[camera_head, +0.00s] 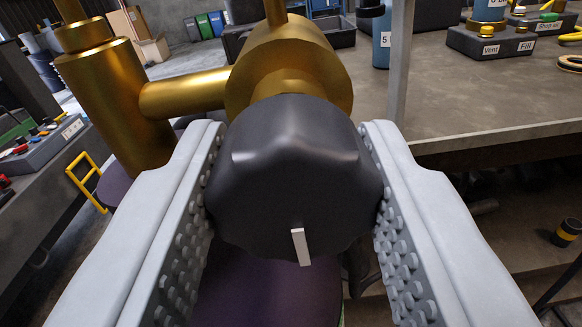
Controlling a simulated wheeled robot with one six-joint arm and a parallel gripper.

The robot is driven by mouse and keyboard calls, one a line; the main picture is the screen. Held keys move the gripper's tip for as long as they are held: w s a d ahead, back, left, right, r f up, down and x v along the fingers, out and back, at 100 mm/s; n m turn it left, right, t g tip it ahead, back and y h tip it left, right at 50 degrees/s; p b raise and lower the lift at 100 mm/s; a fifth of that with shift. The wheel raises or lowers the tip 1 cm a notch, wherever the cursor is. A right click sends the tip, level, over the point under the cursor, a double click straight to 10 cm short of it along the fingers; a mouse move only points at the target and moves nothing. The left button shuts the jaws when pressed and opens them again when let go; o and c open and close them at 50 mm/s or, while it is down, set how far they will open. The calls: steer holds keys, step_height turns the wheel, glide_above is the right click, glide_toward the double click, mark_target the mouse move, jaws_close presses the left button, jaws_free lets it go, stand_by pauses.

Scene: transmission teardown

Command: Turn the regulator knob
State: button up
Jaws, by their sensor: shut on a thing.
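The regulator knob (290,170) is a dark grey, lobed knob in the middle of the view. A short white mark (300,247) sits on its face near the bottom, a little right of centre. The knob is mounted on the front of a brass regulator body (290,62). My gripper (292,185) has a pale grey finger on each side of the knob, with studded inner pads. The fingers are shut on the knob at its left and right sides.
A brass pipe (185,94) joins the regulator to a thick brass cylinder (110,105) at left. A control panel (45,147) and yellow handle (88,183) are at left.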

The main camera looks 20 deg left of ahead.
steer(key=shift+f, duration=0.1)
steer(key=o, duration=1)
steer(key=v, duration=1.7)
steer(key=shift+s+d, duration=0.1)
steer(key=shift+s, duration=0.1)
